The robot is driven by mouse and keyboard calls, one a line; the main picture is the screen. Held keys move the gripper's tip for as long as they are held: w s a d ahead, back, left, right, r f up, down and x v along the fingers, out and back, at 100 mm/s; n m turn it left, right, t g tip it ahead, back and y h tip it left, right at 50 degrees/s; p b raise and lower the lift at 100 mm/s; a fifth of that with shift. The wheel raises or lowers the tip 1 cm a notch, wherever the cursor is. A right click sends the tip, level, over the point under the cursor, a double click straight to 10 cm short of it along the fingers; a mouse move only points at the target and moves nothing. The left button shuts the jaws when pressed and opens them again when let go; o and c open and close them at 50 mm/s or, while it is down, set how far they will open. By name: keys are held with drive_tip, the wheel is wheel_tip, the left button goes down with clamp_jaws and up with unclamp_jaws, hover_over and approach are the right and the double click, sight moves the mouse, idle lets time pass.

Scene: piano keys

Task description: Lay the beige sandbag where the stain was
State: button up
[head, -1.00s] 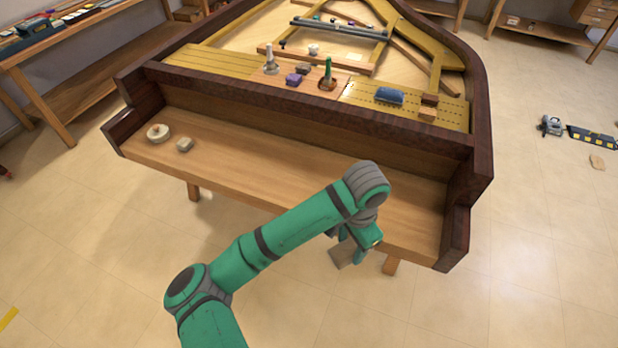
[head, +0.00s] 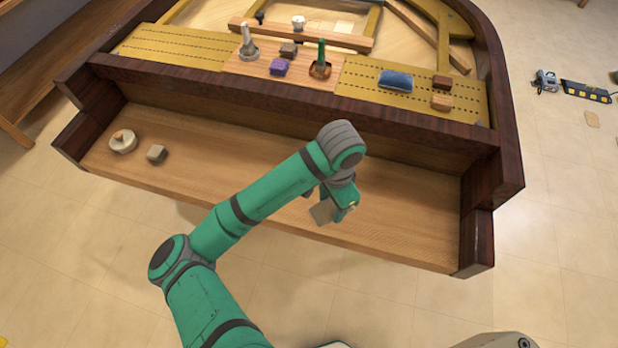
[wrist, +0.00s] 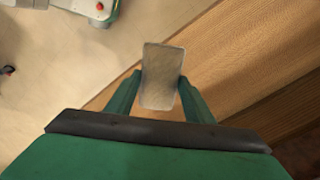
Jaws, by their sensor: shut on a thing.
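My gripper (head: 331,203) is shut on the beige sandbag (head: 322,212), a flat grey-beige piece, above the front part of the bare wooden key bed (head: 250,190). In the wrist view the beige sandbag (wrist: 161,75) stands out between the two green fingers (wrist: 158,97) of my gripper. In that view, the sandbag overlaps the edge between the floor and the wood. No stain shows on the visible wood; my arm hides part of the key bed.
A round cream item (head: 122,142) and a small grey-brown block (head: 156,154) lie at the key bed's left end. A blue cushion-like bag (head: 396,80), a purple block (head: 279,67) and small blocks sit on the ledge behind. Dark raised cheeks (head: 478,225) bound the right end.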

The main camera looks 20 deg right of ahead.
drive_tip(key=w+f, duration=0.2)
drive_tip(key=w, duration=0.2)
drive_tip(key=w+f, duration=0.3)
drive_tip(key=w, duration=0.1)
drive_tip(key=w+f, duration=0.3)
drive_tip(key=w, duration=0.2)
drive_tip(key=shift+a+f, duration=0.1)
drive_tip(key=shift+a, duration=0.2)
drive_tip(key=shift+w+d+f, duration=0.15)
drive_tip(key=shift+w+f, duration=0.1)
drive_tip(key=shift+f, duration=0.25)
drive_tip(key=shift+w+d+f, duration=0.1)
drive_tip(key=shift+w+f, duration=0.1)
drive_tip(key=shift+f, duration=0.25)
drive_tip(key=shift+a+f, duration=0.1)
drive_tip(key=shift+f, duration=1.25)
drive_tip(key=shift+f, duration=0.15)
drive_tip(key=o, duration=1.3)
wheel_tip(320, 180, up, 12)
drive_tip(key=shift+r, duration=0.15)
